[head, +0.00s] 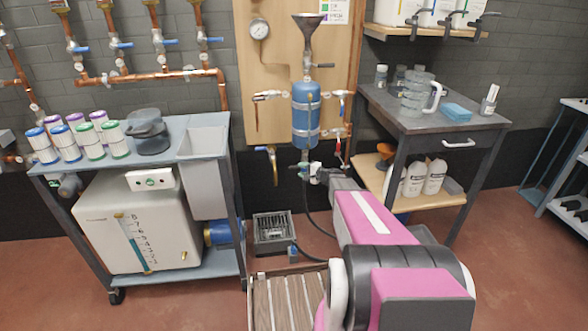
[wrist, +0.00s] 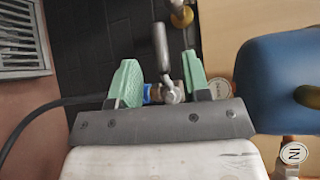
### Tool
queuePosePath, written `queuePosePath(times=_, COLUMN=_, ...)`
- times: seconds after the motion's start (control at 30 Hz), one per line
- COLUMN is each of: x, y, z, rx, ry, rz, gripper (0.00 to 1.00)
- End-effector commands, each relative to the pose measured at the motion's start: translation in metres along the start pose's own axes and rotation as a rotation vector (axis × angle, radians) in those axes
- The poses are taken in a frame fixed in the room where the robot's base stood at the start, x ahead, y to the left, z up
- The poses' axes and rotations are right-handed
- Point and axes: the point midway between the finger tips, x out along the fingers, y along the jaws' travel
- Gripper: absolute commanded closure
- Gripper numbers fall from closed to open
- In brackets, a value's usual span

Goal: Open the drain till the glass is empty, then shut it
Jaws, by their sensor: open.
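The blue vessel (head: 306,118) hangs on the wooden board, with a narrow upright sight tube on its front and a funnel on top. The level in the tube is too small to read. Below the vessel is a small drain valve (head: 304,168) with a black hose. In the wrist view the valve's silver lever (wrist: 162,48) stands between the green fingers of my gripper (wrist: 158,68), with a blue fitting beside it. My gripper is open around the lever; contact with either finger cannot be told. The blue vessel (wrist: 280,80) is at the right there.
A floor drain box with a grate (head: 272,232) stands below the vessel. A cart (head: 205,170) with a white tank is at left. A dark bench (head: 440,120) with a jug is at right. Another brass tap (head: 271,160) is left of the valve.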

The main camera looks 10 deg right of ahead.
Motion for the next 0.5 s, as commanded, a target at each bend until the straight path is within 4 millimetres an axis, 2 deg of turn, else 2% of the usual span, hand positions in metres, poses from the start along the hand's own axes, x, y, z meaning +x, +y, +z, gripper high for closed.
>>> queuePosePath(times=0.03, x=0.011, y=0.001, z=-0.002, rx=0.000, ry=-0.001, rz=0.000, gripper=0.57)
queuePosePath(times=0.2, x=0.036, y=0.000, z=-0.001, rx=0.000, ry=-0.001, rz=0.000, gripper=0.57)
queuePosePath(times=0.5, x=0.052, y=0.000, z=0.000, rx=0.000, ry=0.000, rz=0.000, gripper=0.57)
